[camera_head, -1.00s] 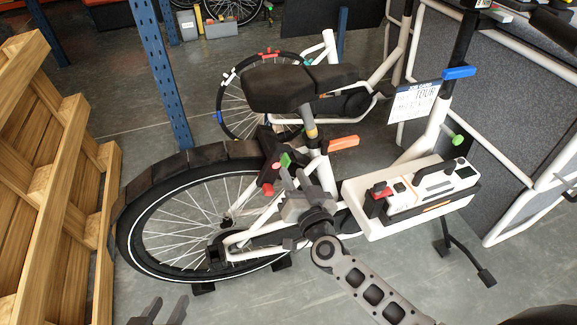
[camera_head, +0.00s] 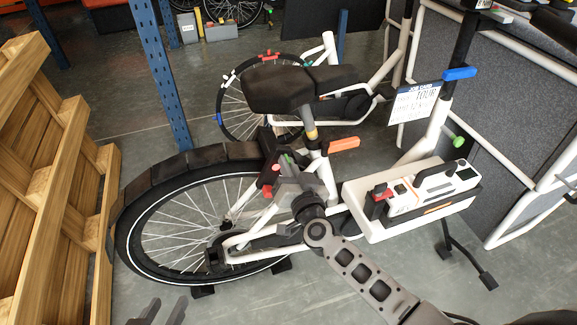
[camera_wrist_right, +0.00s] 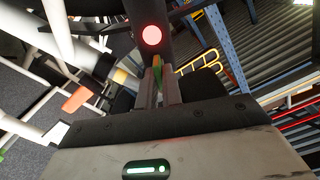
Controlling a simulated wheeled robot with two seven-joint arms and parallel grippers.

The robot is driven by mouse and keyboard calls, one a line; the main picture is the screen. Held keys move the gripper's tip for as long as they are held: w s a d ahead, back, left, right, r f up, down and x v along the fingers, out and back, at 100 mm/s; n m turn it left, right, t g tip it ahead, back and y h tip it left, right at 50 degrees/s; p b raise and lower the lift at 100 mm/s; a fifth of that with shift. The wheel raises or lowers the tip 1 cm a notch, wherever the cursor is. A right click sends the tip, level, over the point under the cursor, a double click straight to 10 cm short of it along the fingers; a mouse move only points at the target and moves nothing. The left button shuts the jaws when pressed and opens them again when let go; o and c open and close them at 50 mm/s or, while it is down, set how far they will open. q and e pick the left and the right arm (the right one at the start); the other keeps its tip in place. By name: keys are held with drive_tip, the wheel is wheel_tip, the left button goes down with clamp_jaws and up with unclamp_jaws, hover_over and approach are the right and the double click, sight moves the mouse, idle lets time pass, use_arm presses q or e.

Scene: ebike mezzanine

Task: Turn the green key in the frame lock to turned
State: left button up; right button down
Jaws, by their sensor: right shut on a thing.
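The green key (camera_head: 288,158) shows as a small green patch at the black frame lock (camera_head: 271,143), above the rear wheel of the white bike. My right gripper (camera_head: 285,168) is at the key. In the right wrist view, the key (camera_wrist_right: 157,68) is an upright green strip between the two fingers of my right gripper (camera_wrist_right: 159,90), which are shut on it. My left gripper (camera_head: 163,312) is open and empty at the bottom edge.
The saddle (camera_head: 285,88) and an orange lever (camera_head: 344,144) are close to the right gripper. A wooden pallet (camera_head: 60,150) and a blue post (camera_head: 161,75) are on the left.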

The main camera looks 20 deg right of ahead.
use_arm(q)
drive_tip(key=shift+f+b, duration=0.65)
drive_tip(key=shift+b, duration=0.7)
use_arm(e)
drive_tip(key=shift+d+f+m, duration=0.1)
drive_tip(key=shift+f+m, duration=0.05)
drive_tip(key=shift+m, duration=3.85)
drive_tip(key=shift+d+f+m, duration=0.1)
drive_tip(key=shift+f+m, duration=0.05)
drive_tip(key=shift+m, duration=3.85)
use_arm(q)
drive_tip(key=shift+d, duration=0.1)
use_arm(e)
drive_tip(key=c, duration=1.6)
unclamp_jaws()
drive_tip(key=shift+o, duration=0.2)
drive_tip(key=shift+s, duration=0.1)
